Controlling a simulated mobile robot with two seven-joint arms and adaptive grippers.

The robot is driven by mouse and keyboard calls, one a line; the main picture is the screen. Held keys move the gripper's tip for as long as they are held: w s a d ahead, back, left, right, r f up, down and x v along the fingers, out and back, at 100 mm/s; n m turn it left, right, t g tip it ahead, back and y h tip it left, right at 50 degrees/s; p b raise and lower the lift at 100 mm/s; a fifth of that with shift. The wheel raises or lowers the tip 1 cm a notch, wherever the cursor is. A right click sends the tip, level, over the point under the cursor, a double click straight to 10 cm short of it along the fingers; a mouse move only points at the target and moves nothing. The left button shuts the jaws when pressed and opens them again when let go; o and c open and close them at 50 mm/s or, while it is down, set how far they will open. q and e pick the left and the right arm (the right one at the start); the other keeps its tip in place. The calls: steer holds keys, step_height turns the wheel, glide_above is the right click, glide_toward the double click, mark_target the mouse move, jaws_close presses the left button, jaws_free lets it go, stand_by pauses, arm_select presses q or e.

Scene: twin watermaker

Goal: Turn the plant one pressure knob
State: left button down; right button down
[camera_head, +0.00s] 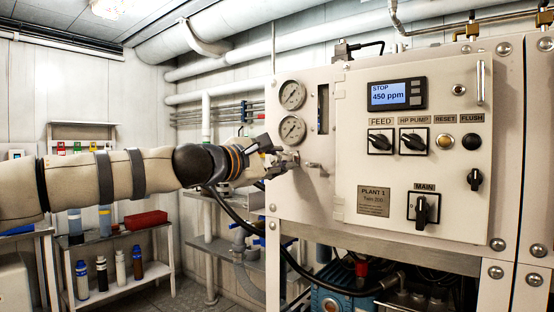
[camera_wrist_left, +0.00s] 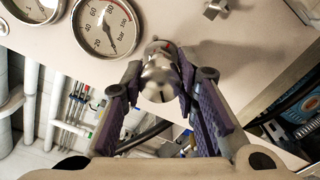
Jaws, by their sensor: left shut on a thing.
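The plant one panel (camera_head: 340,205) is a light metal cabinet with a "PLANT 1" plate (camera_head: 374,201). In the left wrist view a shiny rounded metal knob (camera_wrist_left: 159,75) sticks out of the panel just below a gauge. I take it for the pressure knob; a small red mark shows near its base. My left gripper (camera_head: 281,160) reaches it from the left, below the two gauges. In the left wrist view its purple-padded fingers (camera_wrist_left: 160,85) stand on both sides of the knob and are shut on it. My right gripper is not in view.
Two round gauges (camera_head: 292,112) sit right above the knob; the nearer one also shows in the wrist view (camera_wrist_left: 106,27). A small metal handle (camera_head: 316,168) sticks out to the right. Switches and a 450 ppm display (camera_head: 389,94) are further right. Shelves with bottles (camera_head: 110,270) stand behind my arm.

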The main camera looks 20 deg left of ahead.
arm_select(q)
steer(key=shift+n, duration=0.4)
steer(key=c, duration=1.2)
jaws_free()
steer(key=v, duration=1.2)
